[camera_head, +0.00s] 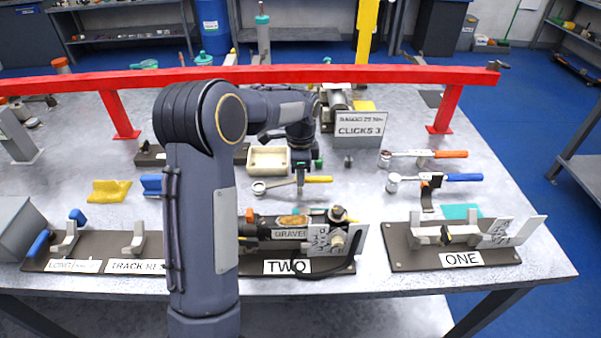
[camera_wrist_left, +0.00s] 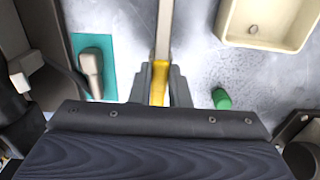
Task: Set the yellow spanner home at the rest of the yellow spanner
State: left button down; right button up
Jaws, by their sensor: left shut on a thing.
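The yellow spanner has a metal ring end, a steel shaft and a yellow handle (camera_head: 319,179). It lies level in the middle of the table area in the head view; I cannot tell whether it touches the table. My left gripper (camera_head: 300,186) points down and is shut on it. In the left wrist view, the fingers (camera_wrist_left: 160,88) close around the yellow handle, and the steel shaft (camera_wrist_left: 164,35) runs away from them. A yellow block (camera_head: 110,190) stands at the left; I cannot tell if it is the spanner's rest. My right gripper is not in view.
A red rail (camera_head: 270,75) spans the table behind my arm. A cream tray (camera_head: 268,160) lies behind the spanner. Boards marked TWO (camera_head: 287,267) and ONE (camera_head: 461,259) line the front. Ratchet tools (camera_head: 430,178) lie at right. A green piece (camera_wrist_left: 221,98) sits beside the gripper.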

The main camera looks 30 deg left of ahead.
pick_arm(q)
jog(key=shift+f, duration=0.25)
jog(key=c, duration=1.3)
grip_release()
notch_tip(320, 180, up, 7)
jog(key=shift+r, duration=0.45)
